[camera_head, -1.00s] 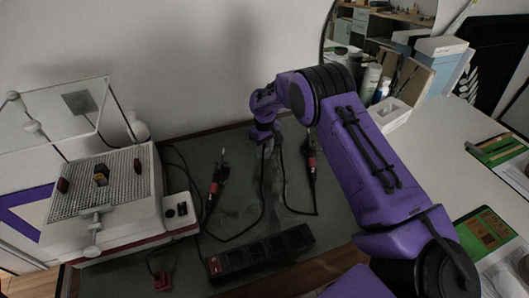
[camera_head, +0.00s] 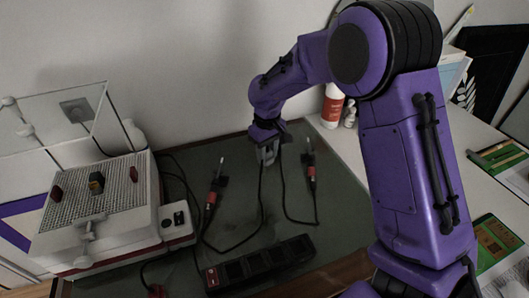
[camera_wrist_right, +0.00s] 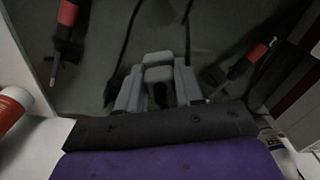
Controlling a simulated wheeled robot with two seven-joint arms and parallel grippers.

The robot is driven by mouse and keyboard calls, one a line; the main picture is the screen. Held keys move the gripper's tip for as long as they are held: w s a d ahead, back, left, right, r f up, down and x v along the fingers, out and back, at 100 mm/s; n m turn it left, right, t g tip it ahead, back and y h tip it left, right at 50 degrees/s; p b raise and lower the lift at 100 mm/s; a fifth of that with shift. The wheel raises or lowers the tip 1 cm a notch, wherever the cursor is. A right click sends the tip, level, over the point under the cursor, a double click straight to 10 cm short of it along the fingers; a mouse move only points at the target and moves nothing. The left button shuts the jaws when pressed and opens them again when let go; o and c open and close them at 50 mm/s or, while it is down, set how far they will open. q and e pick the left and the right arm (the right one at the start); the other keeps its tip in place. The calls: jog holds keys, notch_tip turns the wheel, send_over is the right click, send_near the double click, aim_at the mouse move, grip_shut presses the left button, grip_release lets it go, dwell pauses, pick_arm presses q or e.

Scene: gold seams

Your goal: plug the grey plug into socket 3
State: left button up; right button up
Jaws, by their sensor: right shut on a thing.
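My right gripper (camera_head: 267,154) is shut on the grey plug (camera_wrist_right: 158,70), seen between its fingers in the right wrist view. In the head view the gripper hides most of the plug, above the dark green mat (camera_head: 335,205). Dark cable runs down from near the gripper. The black power strip (camera_head: 262,264) lies at the front of the mat, well apart from the plug. It has a red switch (camera_head: 212,277) at its left end. Its sockets are dark, and I cannot read any numbers. My left gripper is not in view.
Two red-handled tools (camera_head: 216,183) (camera_head: 311,169) are on the mat on either side of my gripper. A white machine (camera_head: 110,225) with a perforated top stands at the left. A red and white bottle (camera_head: 332,105) stands at the back.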

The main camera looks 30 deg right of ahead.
jog(key=s, duration=0.1)
jog(key=s+a+r, duration=0.2)
jog(key=s, duration=0.1)
jog(key=shift+s+a, duration=0.1)
jog(key=shift+a, duration=0.1)
jog(key=a+f+m, duration=0.1)
jog(key=a+f, duration=0.3)
jog(key=a, duration=0.6)
jog(key=shift+a, duration=0.4)
